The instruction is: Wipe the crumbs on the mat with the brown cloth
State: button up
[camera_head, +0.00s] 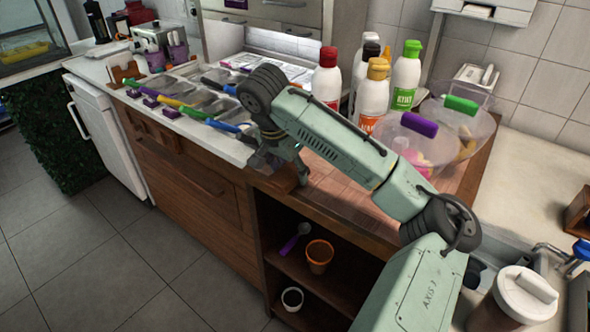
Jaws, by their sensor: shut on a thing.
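The brown mat (345,195) lies on the counter, reaching from my gripper to under the bottles and clear bowls at the right. My gripper (283,172) points down at the mat's left end, by the counter's front edge. It is shut on the brown cloth (288,181), which shows as a dark brown patch below the fingers. The fingers and much of the cloth are hard to make out against the wood. I cannot make out any crumbs; my arm covers part of the mat.
Several bottles, including a red-capped one (326,80), stand behind my arm. A clear bowl with a purple handle (418,125) sits right of them. Topping trays with coloured handles (190,95) are at left. An open shelf (320,270) lies below the counter.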

aim_at(315, 154)
jog(key=shift+w+a+r, duration=0.1)
jog(key=shift+w+a, duration=0.25)
jog(key=shift+a, duration=0.1)
jog(key=shift+w+d, duration=1.05)
jog(key=shift+w, duration=0.35)
jog(key=shift+w+d, duration=1)
jog(key=shift+w, duration=0.35)
jog(key=shift+w+d, duration=1.05)
jog(key=shift+w, duration=0.35)
jog(key=shift+w+d+r, duration=0.1)
jog(key=shift+r, duration=0.1)
jog(key=shift+w+d+r, duration=0.1)
jog(key=shift+d+r, duration=0.05)
jog(key=shift+r, duration=0.8)
jog(key=shift+w+d+r, duration=0.1)
jog(key=shift+d+r, duration=0.05)
jog(key=shift+r, duration=0.75)
jog(key=shift+v, duration=1)
jog(key=shift+w+a, duration=0.1)
jog(key=shift+a, duration=0.05)
jog(key=shift+r, duration=0.1)
